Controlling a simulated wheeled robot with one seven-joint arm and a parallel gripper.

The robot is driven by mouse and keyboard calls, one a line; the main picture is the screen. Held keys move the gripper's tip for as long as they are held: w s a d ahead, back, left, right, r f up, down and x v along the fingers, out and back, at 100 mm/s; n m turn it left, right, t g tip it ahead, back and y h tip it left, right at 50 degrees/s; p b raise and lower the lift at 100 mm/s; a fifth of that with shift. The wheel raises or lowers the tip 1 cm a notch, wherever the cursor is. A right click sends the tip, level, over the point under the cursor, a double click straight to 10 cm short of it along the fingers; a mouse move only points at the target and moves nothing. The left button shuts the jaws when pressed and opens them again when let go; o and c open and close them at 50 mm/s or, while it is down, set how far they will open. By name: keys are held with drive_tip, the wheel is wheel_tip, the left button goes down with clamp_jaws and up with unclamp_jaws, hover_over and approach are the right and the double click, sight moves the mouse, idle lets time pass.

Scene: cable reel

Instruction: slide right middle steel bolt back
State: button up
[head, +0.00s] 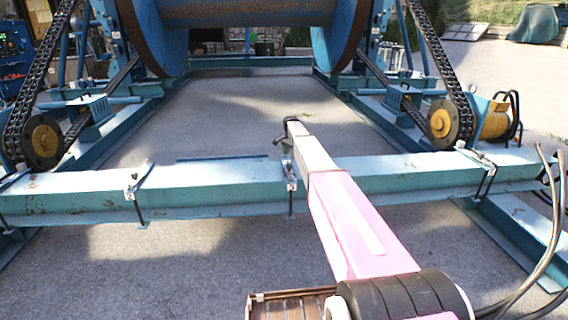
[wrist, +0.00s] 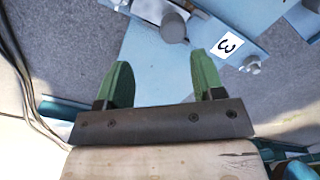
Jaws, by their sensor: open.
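My gripper (wrist: 163,78) is open in the wrist view, with two green fingers apart and nothing between them. A round steel bolt end (wrist: 174,27) lies just beyond the fingertips, apart from them, beside a blue plate with a white label reading 3 (wrist: 229,45). In the head view my arm reaches over the blue cross beam (head: 230,177). My gripper (head: 284,139) is small there, near the middle clamp with a white label (head: 291,186). Another labelled clamp (head: 131,193) is on the left and one (head: 489,171) on the right. I cannot tell which bolt the task names.
A large blue cable reel (head: 245,12) stands behind the beam, between chain drives with yellow hubs (head: 443,122). A slatted wooden crate (head: 290,306) is at the bottom. The concrete floor (head: 230,105) inside the frame is clear.

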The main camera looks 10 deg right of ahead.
sight(290, 166)
drive_tip(key=shift+w+a+r, duration=0.1)
drive_tip(key=shift+w+r, duration=0.05)
drive_tip(key=shift+w, duration=0.95)
wheel_tip(290, 166, down, 11)
drive_tip(key=shift+s+r, duration=0.1)
drive_tip(key=shift+r, duration=0.1)
clamp_jaws()
drive_tip(key=w, duration=0.5)
drive_tip(key=shift+w, duration=0.3)
unclamp_jaws()
